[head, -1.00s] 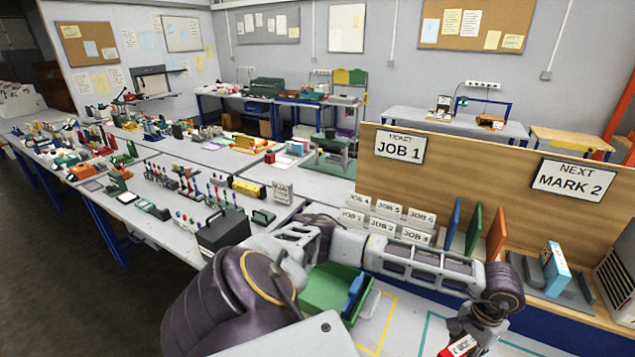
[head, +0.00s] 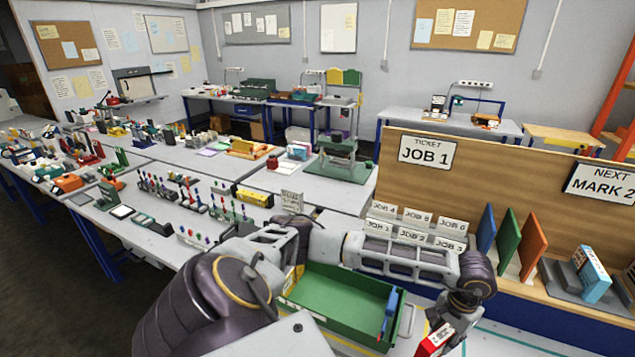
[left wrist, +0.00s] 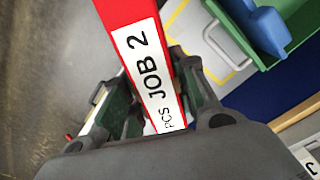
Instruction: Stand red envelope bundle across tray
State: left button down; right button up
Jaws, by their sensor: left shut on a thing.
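The red envelope bundle (head: 434,341) with a white "JOB 2" label is in my left gripper (head: 446,322), low in the head view. In the left wrist view the bundle (left wrist: 127,14) stands out between the fingers of the gripper (left wrist: 157,88), which is shut on it. The green tray (head: 335,292) lies left of the gripper in the head view, partly behind my arm. A blue upright piece (head: 388,313) stands at its right end. The tray's corner (left wrist: 294,22) and the blue piece (left wrist: 262,27) show at the wrist view's upper right. My right gripper is out of view.
A wooden back panel (head: 490,165) stands behind the bench, with blue, green and orange dividers (head: 508,240) and a light-blue-and-white box (head: 592,274) on its ledge. Several job cards (head: 412,226) stand behind my arm. Teal tape (head: 520,346) marks bare bench at the right.

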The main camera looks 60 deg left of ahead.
aim_at(314, 295)
jog(key=k+j, duration=0.15)
jog(key=j, duration=0.15)
jog(key=k+j, duration=0.15)
jog(key=j, duration=0.15)
jog(key=k+j+u, duration=0.1)
jog(key=j, duration=0.25)
jog(key=k+j, duration=0.15)
jog(key=j, duration=0.15)
